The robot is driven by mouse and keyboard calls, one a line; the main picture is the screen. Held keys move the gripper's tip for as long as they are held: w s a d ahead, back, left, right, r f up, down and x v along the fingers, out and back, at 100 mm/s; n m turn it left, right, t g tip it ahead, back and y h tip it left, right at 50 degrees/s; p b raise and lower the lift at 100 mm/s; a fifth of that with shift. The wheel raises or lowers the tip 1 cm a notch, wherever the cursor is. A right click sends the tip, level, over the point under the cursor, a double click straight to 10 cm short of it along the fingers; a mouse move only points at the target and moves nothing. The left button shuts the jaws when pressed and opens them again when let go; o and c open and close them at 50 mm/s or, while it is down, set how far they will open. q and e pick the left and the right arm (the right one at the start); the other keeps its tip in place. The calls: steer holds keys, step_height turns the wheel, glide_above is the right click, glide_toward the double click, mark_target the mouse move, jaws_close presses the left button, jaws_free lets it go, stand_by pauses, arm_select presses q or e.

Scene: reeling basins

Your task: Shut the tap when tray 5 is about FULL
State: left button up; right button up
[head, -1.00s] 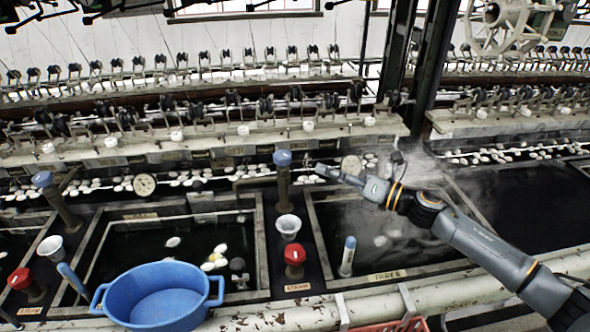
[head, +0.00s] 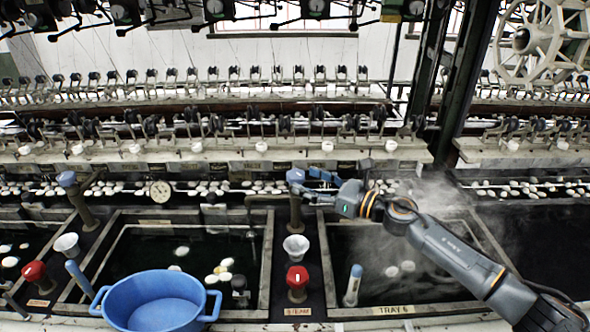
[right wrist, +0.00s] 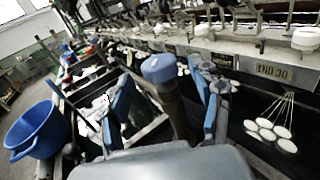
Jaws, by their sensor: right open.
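The tray labelled TRAY 5 (head: 322,262) holds dark water with a few pale cocoons, and steam drifts over its right side. Its exact water level is hard to tell. A tap post with a blue cap (head: 295,176) stands at the tray's back left. My right gripper (head: 308,182) is at that cap, its arm crossing above the tray from the right. In the right wrist view the blue cap (right wrist: 158,68) shows between the two open fingers (right wrist: 168,100), with a gap on each side. My left gripper is out of view.
A blue basin (head: 160,302) stands at the front left. A red steam knob (head: 297,276), a white cup (head: 296,246) and a blue-topped stick (head: 353,285) stand near the tray. Reeling machinery (head: 230,125) runs along the back.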

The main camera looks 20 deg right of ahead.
mark_target(303, 179)
steer(key=x, duration=0.4)
steer(key=shift+p, duration=0.35)
steer(key=shift+w+a, duration=0.15)
steer(key=shift+w, duration=0.05)
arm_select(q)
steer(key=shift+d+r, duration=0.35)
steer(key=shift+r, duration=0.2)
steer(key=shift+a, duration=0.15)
arm_select(e)
steer(key=shift+c, duration=0.3)
